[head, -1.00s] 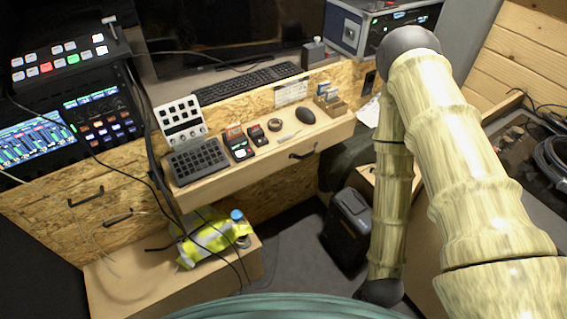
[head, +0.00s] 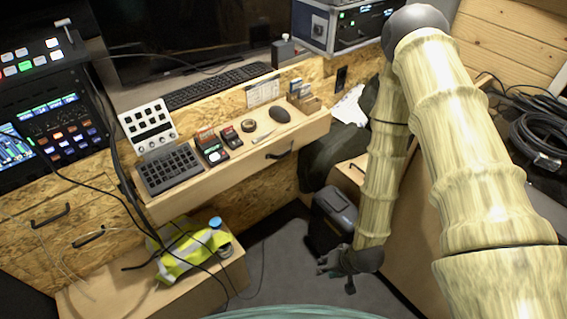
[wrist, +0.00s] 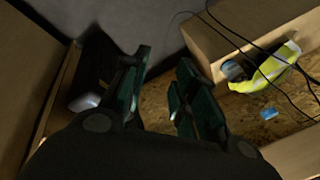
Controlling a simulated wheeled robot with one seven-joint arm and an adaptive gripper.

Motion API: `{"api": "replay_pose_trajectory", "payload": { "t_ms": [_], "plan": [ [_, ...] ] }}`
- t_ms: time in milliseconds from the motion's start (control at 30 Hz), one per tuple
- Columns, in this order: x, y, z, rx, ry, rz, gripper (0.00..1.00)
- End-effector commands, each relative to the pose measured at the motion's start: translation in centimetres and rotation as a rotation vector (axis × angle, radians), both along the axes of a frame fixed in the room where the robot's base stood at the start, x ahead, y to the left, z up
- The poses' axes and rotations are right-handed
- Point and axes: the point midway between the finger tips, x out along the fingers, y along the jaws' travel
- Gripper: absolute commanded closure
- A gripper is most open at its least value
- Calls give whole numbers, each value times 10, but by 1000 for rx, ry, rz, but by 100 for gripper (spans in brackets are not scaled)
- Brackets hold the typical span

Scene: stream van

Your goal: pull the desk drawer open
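A pale wooden desk section (head: 235,173) juts out below the monitor in the head view, with a black bar handle (head: 279,154) on the right part of its front. I cannot tell whether that front has a gap around it. My gripper (head: 335,275) hangs low, right of and well below this handle, touching nothing that I can see. In the wrist view my gripper (wrist: 163,62) has its two green-padded fingers spread, with nothing between them. The handle is not clear in the wrist view.
A keypad (head: 171,170), mouse (head: 279,115) and small devices sit on the jutting section. Below are a low wooden box (head: 219,288) with a yellow vest (head: 190,250) and loose cables. A black case (head: 333,215) stands behind my gripper. Grey floor (head: 272,262) lies between.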

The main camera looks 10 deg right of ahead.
Motion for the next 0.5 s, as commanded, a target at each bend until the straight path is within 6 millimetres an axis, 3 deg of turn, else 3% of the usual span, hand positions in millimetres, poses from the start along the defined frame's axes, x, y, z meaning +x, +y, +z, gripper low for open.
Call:
{"api": "replay_pose_trajectory", "payload": {
  "t_ms": [33, 167, 300, 500],
  "plan": [
    [30, 4, -11, 58, -49, -41, 72],
    [98, 13, -4, 224, -146, -133, 72],
    [164, 18, 14, 411, -230, -208, 72],
    [241, 14, 53, 675, -302, -266, 72]
  ]
}}
